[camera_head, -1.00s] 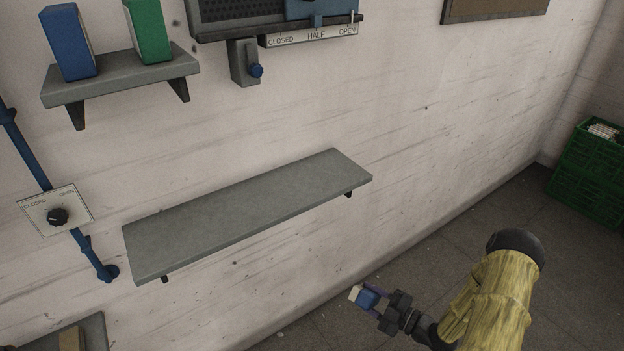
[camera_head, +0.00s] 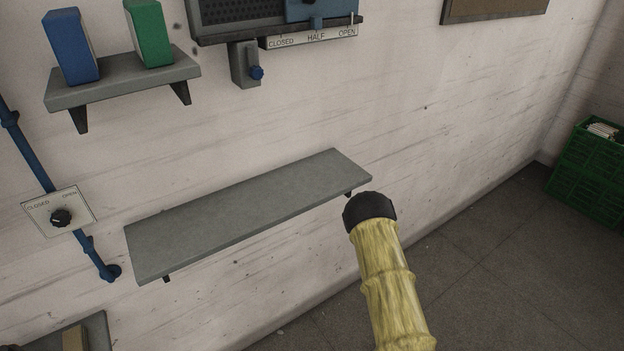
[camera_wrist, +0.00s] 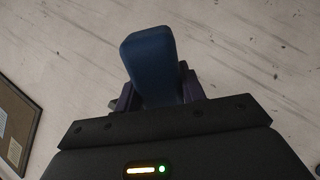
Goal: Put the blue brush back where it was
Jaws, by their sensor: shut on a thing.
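The blue brush (camera_wrist: 150,55) shows in the wrist view as a dark blue block standing up between the fingers. My gripper (camera_wrist: 158,90) is shut on it, with a finger on each side. Its lower part is hidden by my gripper body, and no bristles can be made out. The pale wall is behind it. In the head view neither the brush nor my gripper shows now; only my yellow-sleeved arm does, right of the long grey shelf (camera_head: 240,213). That shelf is bare.
A dial plate (camera_head: 60,212) and blue pipe (camera_head: 30,150) are at left. A labelled slider panel (camera_head: 310,38) is above. Green crates (camera_head: 590,170) stand far right on open floor.

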